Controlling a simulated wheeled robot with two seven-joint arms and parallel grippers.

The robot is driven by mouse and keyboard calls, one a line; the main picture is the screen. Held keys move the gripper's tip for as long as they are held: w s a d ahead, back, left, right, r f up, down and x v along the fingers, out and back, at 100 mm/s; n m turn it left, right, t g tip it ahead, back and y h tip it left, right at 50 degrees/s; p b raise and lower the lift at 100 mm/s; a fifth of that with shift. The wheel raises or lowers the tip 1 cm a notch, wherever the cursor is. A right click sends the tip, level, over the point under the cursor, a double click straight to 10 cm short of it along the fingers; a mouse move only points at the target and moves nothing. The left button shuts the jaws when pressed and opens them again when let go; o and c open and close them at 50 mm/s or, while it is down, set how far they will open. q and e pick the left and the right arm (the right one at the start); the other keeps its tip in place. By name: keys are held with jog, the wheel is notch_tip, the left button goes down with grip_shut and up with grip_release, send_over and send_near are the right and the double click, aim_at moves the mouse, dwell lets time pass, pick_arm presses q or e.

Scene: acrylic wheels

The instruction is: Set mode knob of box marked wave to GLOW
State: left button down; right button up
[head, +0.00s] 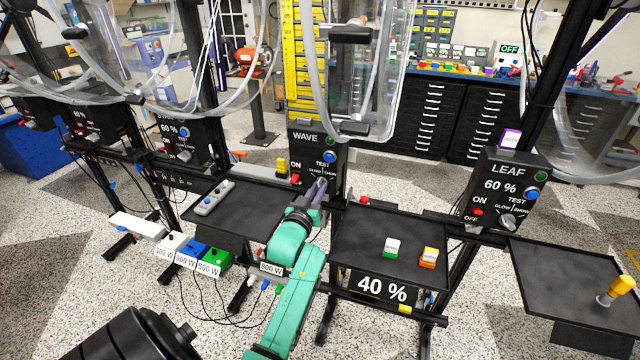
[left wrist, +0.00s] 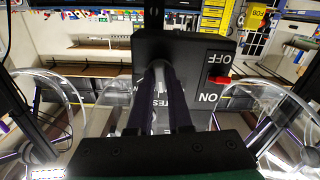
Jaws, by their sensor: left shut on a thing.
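The black box marked WAVE (head: 306,142) stands upright on the rack at the centre of the head view, with a green light, a blue TEST button (head: 330,158) and a red ON switch (head: 296,179). The knob's setting cannot be read.
Black trays (head: 250,205) flank my left arm; the one on the right (head: 350,265) holds two small switches above a 40 % sign. The LEAF box (head: 509,185) stands further right. Clear acrylic wheels (head: 395,70) hang above. Coloured watt-marked blocks (head: 193,250) sit at the left.

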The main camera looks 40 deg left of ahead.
pick_arm(q)
jog(key=shift+r+n+p, duration=0.1)
jog(key=shift+n+p, duration=0.6)
jog(key=shift+n, duration=0.5)
jog(key=shift+n+p, duration=0.5)
jog(key=shift+n, duration=0.3)
jog(key=shift+n+p, duration=0.5)
jog(key=shift+n, duration=1.2)
jog(key=shift+p, duration=0.3)
